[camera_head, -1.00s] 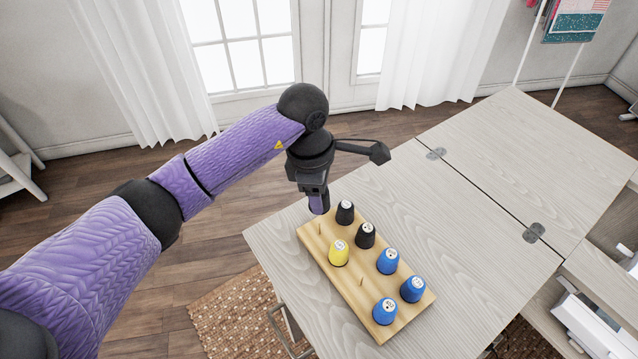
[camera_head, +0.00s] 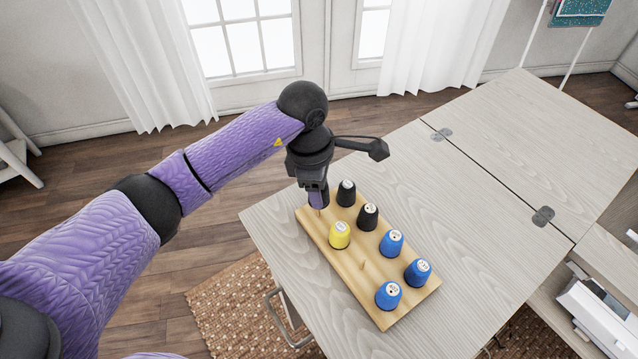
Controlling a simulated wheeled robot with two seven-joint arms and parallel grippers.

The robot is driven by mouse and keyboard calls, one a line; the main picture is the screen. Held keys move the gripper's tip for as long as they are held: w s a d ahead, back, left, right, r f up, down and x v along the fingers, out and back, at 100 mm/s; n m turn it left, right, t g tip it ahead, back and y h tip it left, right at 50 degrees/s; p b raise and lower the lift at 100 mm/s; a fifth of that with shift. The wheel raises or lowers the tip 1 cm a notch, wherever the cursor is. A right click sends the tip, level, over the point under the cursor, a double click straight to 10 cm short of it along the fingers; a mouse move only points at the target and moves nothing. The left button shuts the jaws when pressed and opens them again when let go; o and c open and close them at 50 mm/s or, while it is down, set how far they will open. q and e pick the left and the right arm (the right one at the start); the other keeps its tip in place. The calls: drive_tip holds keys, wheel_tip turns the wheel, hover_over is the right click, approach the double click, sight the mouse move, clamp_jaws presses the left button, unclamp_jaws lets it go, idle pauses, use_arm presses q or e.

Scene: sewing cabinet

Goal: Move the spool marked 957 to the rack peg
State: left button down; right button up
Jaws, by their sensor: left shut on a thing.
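My left gripper (camera_head: 317,188) is shut on a purple spool (camera_head: 318,199), mostly hidden by the fingers. It holds the spool upright at the far left corner of the wooden rack (camera_head: 350,263), over or close to a peg there. I cannot tell whether the spool touches the rack. The number 957 is not readable on any spool. A bare peg (camera_head: 363,267) stands near the rack's front middle. My right gripper is not in view.
On the rack stand black spools (camera_head: 346,195) (camera_head: 368,217), a yellow spool (camera_head: 340,236) and blue spools (camera_head: 391,243) (camera_head: 417,272) (camera_head: 388,295). The black ones are close to my gripper. The cabinet top (camera_head: 470,240) is clear to the right.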

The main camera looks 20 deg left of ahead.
use_arm(q)
drive_tip(key=shift+f+b, duration=0.35)
drive_tip(key=shift+f, duration=0.15)
drive_tip(key=shift+f+b, duration=0.55)
drive_tip(key=shift+f, duration=0.5)
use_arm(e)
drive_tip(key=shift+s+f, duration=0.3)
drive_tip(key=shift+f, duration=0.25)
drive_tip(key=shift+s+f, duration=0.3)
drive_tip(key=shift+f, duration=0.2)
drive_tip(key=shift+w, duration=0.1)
use_arm(q)
drive_tip(key=shift+c, duration=2.2)
unclamp_jaws()
drive_tip(key=o, duration=0.3)
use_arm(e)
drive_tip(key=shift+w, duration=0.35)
use_arm(q)
drive_tip(key=shift+o, duration=0.2)
